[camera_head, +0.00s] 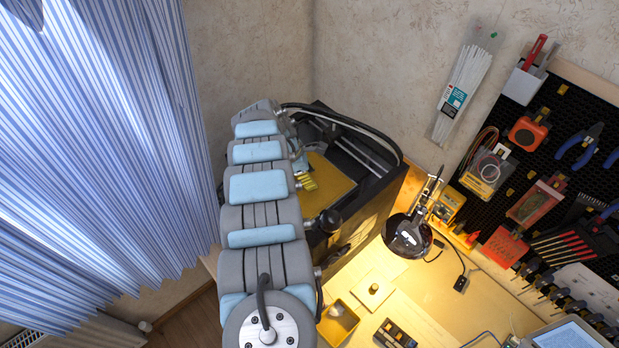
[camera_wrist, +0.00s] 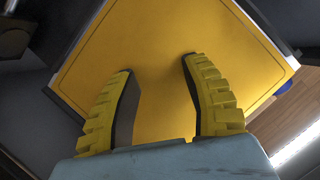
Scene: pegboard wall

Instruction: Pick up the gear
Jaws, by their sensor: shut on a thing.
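My gripper (camera_wrist: 160,66) shows in the wrist view as two ribbed yellow fingers with dark inner pads. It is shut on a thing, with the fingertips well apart. It is over the yellow-orange plate (camera_wrist: 220,30) of a black-framed machine. I cannot make out the gear's outline between the fingers; only plain yellow-orange shows there. In the head view my arm hides most of the gripper, and a bit of the yellow fingers (camera_head: 307,183) shows above the plate (camera_head: 333,188). The gear is not discernible in that view either.
The machine's black frame (camera_head: 376,192) rises around the plate, close to my arm. A lamp (camera_head: 408,237) stands to its right on the workbench (camera_head: 432,284). A yellow bin (camera_head: 338,322) stands near the front. A tool pegboard (camera_head: 545,165) is on the right, a striped curtain (camera_head: 95,130) on the left.

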